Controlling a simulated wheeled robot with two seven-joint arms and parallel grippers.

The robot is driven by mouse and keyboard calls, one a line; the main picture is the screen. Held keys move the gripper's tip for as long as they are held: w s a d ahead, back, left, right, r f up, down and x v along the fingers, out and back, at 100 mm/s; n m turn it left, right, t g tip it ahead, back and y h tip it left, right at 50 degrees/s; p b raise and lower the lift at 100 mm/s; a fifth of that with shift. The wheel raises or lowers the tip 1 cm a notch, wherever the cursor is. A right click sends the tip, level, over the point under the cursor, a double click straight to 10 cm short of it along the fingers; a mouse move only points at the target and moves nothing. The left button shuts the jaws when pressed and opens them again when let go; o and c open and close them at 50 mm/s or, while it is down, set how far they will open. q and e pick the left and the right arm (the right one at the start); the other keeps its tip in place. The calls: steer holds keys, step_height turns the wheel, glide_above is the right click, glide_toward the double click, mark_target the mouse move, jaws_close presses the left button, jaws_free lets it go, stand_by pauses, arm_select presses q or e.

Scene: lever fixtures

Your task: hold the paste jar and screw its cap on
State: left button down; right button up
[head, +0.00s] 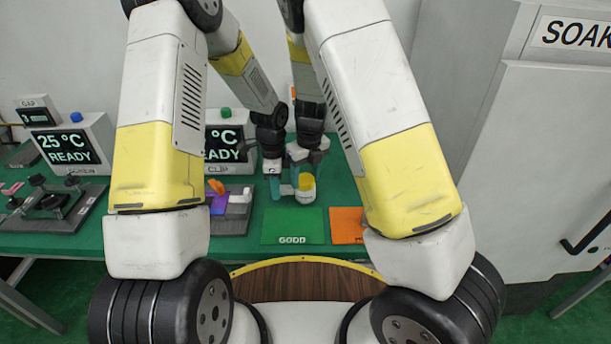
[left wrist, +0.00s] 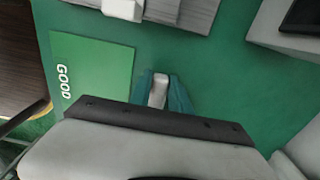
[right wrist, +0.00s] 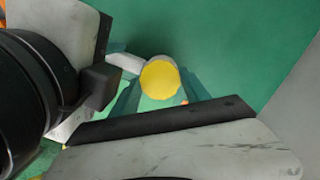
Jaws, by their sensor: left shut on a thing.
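The paste jar (head: 305,194) is pale and stands upright above the table, with the yellow cap (head: 306,181) at its top. I cannot tell how far the cap is threaded. My left gripper (head: 275,188) is shut on a white side part of the jar, which shows between its teal fingers in the left wrist view (left wrist: 158,92). My right gripper (head: 306,165) points down over the cap. In the right wrist view its teal fingers are spread on both sides of the cap (right wrist: 159,76), which hides most of the jar.
A green GOOD mat (head: 293,228) and an orange mat (head: 347,224) lie in front of the jar. A grey fixture (head: 235,218) with purple and orange parts and a display box (head: 222,140) stand to the left. A large grey SOAK cabinet (head: 530,130) is on the right.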

mark_target(304, 178)
steer(key=c, duration=0.4)
steer(key=o, duration=1.4)
steer(key=shift+r, duration=0.1)
steer(key=shift+r, duration=1.4)
steer(key=n, duration=0.5)
steer(key=shift+g, duration=0.3)
